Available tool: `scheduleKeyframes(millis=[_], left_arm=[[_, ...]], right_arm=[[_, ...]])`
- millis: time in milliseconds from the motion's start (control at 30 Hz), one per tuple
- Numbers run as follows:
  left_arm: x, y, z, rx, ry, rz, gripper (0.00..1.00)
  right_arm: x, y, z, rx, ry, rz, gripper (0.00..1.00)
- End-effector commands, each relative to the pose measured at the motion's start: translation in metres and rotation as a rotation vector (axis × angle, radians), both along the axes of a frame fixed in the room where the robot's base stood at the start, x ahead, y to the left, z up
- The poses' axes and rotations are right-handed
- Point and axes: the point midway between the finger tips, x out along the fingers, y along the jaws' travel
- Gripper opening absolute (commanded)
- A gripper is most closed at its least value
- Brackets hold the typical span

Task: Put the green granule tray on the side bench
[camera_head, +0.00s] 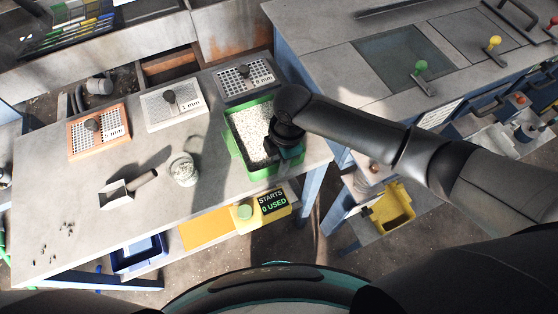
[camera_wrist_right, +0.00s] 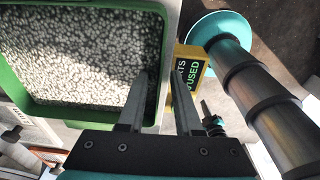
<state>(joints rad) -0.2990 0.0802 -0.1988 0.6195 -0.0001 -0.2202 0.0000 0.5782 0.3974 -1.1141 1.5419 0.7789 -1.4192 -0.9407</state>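The green tray (camera_head: 262,174), filled with pale grey-white granules, rests on the grey bench (camera_head: 95,215) near its right end. It fills the upper left of the right wrist view (camera_wrist_right: 20,92). My right gripper (camera_head: 280,146) is over the tray's right side. In the right wrist view its two fingers (camera_wrist_right: 160,84) are apart, one on each side of the tray's right wall. Whether they touch the wall cannot be told. My left gripper is not in view.
Three framed screens, orange (camera_head: 99,146), white (camera_head: 155,118) and dark grey (camera_head: 233,92), stand behind and left of the tray. A jar (camera_head: 183,170) and a scoop (camera_head: 116,190) lie left. A machine top with green (camera_head: 421,67) and yellow knobs is right.

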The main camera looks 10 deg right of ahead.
Motion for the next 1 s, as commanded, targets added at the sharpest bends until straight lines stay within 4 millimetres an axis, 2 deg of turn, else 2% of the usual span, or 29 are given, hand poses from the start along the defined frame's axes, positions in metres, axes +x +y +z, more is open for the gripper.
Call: scheduleKeyframes(millis=[167, 267, 700, 833, 1000], left_arm=[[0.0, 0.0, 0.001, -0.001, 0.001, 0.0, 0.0], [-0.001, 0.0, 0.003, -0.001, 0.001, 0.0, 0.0], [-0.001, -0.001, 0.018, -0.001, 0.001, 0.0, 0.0], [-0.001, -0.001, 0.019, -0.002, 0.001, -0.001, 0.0], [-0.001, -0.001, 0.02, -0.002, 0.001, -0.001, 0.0]], right_arm=[[0.0, 0.0, 0.003, 0.0, -0.001, 0.0, 0.33], [0.001, -0.001, 0.013, 0.002, -0.003, 0.0, 0.33], [0.004, -0.011, 0.1, 0.001, -0.004, 0.001, 0.33], [0.004, -0.013, 0.115, 0.002, -0.001, -0.001, 0.33], [0.004, -0.014, 0.122, 0.0, 0.001, -0.001, 0.33]])
